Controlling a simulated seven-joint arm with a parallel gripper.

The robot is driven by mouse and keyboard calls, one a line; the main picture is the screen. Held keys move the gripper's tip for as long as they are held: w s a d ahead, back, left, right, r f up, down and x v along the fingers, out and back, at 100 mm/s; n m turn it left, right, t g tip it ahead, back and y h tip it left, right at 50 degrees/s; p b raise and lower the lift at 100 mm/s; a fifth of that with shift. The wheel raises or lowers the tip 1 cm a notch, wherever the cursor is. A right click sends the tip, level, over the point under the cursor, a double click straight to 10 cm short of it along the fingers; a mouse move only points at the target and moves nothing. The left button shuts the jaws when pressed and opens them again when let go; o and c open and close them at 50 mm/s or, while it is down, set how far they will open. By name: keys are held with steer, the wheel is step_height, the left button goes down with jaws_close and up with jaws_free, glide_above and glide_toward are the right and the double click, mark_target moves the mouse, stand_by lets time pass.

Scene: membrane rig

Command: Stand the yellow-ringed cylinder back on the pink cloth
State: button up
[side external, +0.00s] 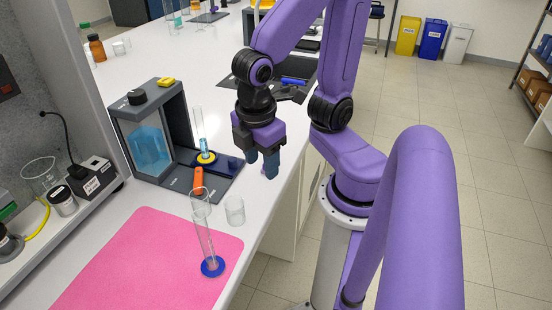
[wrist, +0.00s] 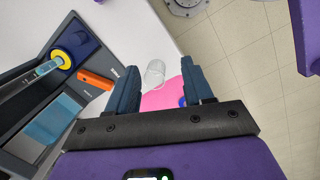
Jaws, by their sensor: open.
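The yellow-ringed cylinder (side external: 203,140) is a tall clear tube with blue liquid low in it and a yellow ring at its foot. It stands upright on the dark blue platform of the membrane rig, and also shows in the wrist view (wrist: 46,68), at the left. The pink cloth (side external: 130,260) lies flat on the bench at the front; part of it shows between my fingers in the wrist view (wrist: 158,98). My gripper (side external: 262,162) is open and empty, above the bench edge, to the right of the cylinder and apart from it.
A clear cylinder with a blue base (side external: 212,266) stands on the cloth's right part. A small beaker (side external: 235,210) stands near the cloth's back corner. An orange piece (side external: 198,180) lies at the rig's front. The rig's tank (side external: 150,147) holds blue liquid. The cloth's left part is clear.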

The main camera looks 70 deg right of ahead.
steer(key=shift+s+d+r+y, duration=0.1)
steer(key=shift+s+y, duration=0.35)
steer(key=shift+s, duration=0.3)
steer(key=shift+s+d+r+y, duration=0.1)
steer(key=shift+s+y, duration=0.35)
steer(key=shift+s, duration=0.3)
steer(key=n+h, duration=0.5)
steer(key=h, duration=1.3)
glide_toward(194, 111)
steer(key=shift+g, duration=0.3)
steer(key=shift+s+d+f, duration=0.1)
steer(key=shift+d, duration=5.45)
steer(key=shift+c, duration=0.4)
